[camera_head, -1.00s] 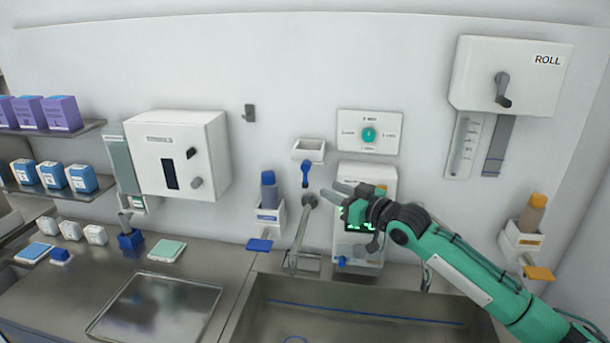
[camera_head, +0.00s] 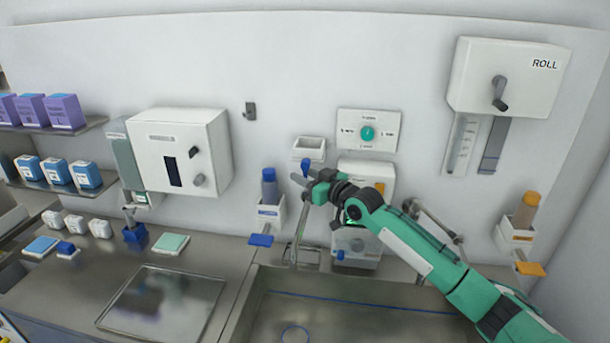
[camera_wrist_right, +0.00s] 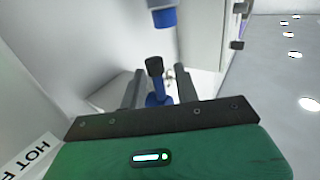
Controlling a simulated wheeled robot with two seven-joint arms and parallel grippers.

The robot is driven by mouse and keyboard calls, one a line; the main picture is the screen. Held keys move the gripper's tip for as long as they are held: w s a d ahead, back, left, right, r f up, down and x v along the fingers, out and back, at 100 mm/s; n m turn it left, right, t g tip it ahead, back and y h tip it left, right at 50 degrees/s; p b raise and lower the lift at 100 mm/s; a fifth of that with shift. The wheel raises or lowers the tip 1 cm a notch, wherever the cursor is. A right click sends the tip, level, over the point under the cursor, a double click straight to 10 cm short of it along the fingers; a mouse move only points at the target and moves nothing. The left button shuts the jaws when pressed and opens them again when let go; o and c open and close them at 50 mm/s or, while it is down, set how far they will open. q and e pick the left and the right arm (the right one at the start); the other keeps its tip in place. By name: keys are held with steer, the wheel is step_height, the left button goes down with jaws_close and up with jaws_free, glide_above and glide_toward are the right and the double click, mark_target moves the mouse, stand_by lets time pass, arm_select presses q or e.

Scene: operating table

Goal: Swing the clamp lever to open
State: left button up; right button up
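A blue lever (camera_head: 306,168) hangs on the wall below a small white tray in the head view; I take it for the clamp lever. My right gripper (camera_head: 300,184) reaches in from the right, its fingertips close to the lever and overlapping its lower part. In the right wrist view my gripper (camera_wrist_right: 159,88) has two dark fingers apart, with a blue part with a dark knob (camera_wrist_right: 154,67) showing between or beyond them. I cannot tell whether they touch it. My left gripper is not in view.
The white tray (camera_head: 309,149) is just above. A blue-capped bottle in a holder (camera_head: 269,214) stands left of the gripper. A white device (camera_head: 357,242) is behind my forearm, and a metal sink (camera_head: 350,318) lies below. The wall above is mostly clear.

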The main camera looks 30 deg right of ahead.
jaws_close()
steer(key=shift+f, duration=0.1)
steer(key=shift+s+d+r+n+g+h+p, duration=0.35)
steer(key=shift+n+g+h+p, duration=0.7)
steer(key=shift+g+h+p, duration=0.6)
steer(key=shift+s+d+r+n+g+h+p, duration=0.4)
steer(key=shift+n+g+h+p, duration=0.8)
steer(key=shift+g, duration=0.75)
steer(key=shift+s+d+r+n+g+h+p, duration=0.2)
steer(key=shift+d+r+n+g+h+p, duration=0.25)
steer(key=shift+n+g+h+p, duration=0.8)
steer(key=shift+m+g+h, duration=0.3)
steer(key=shift+g, duration=0.35)
steer(key=shift+d, duration=0.1)
